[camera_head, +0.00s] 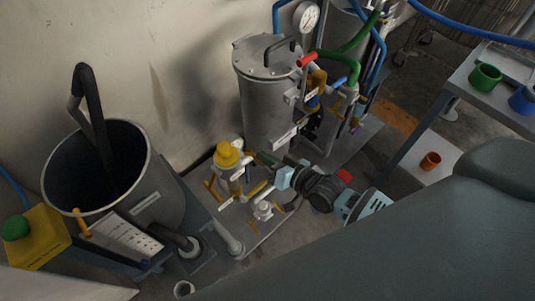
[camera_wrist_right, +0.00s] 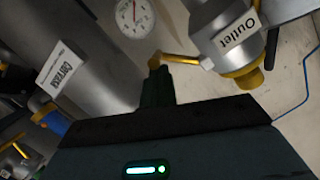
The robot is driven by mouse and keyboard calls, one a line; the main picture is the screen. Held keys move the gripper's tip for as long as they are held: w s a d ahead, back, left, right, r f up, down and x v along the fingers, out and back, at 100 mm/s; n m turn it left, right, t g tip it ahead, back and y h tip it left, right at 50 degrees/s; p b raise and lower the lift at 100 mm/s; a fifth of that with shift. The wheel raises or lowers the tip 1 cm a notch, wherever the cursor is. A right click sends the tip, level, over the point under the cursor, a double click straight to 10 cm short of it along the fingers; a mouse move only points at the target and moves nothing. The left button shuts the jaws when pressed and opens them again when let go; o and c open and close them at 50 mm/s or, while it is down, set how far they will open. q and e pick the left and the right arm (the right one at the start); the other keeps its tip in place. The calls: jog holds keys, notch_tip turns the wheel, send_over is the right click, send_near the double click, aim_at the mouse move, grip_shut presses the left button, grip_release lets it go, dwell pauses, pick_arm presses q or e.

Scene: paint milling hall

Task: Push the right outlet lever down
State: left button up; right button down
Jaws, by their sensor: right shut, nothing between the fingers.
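In the right wrist view, a silver valve body (camera_wrist_right: 225,35) carries a white "Outlet" label. A yellow lever (camera_wrist_right: 180,59) sticks out from it to the left, roughly level. My right gripper (camera_wrist_right: 155,70) is shut and empty; its dark fingertips are at the lever's free end, and I cannot tell if they touch. In the head view, my right gripper (camera_head: 262,158) reaches in from the right among pipework beside the grey vessel. Several yellow levers show below it, and I cannot tell which is the labelled one. My left gripper is not in view.
A steel lidded vessel (camera_head: 268,95) stands behind the gripper, with green and blue hoses at its right. A large open drum (camera_head: 165,195) is at the left. A yellow box with a green button (camera_head: 15,228) is far left. A side table (camera_head: 467,95) with pots stands right.

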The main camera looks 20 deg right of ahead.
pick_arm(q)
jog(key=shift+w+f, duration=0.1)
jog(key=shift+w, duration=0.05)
pick_arm(e)
jog(key=shift+s+a+f, duration=0.1)
jog(key=shift+a+f, duration=0.05)
jog(key=shift+f, duration=0.2)
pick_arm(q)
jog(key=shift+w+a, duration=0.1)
pick_arm(e)
jog(key=shift+a+f, duration=0.1)
dwell(0.3)
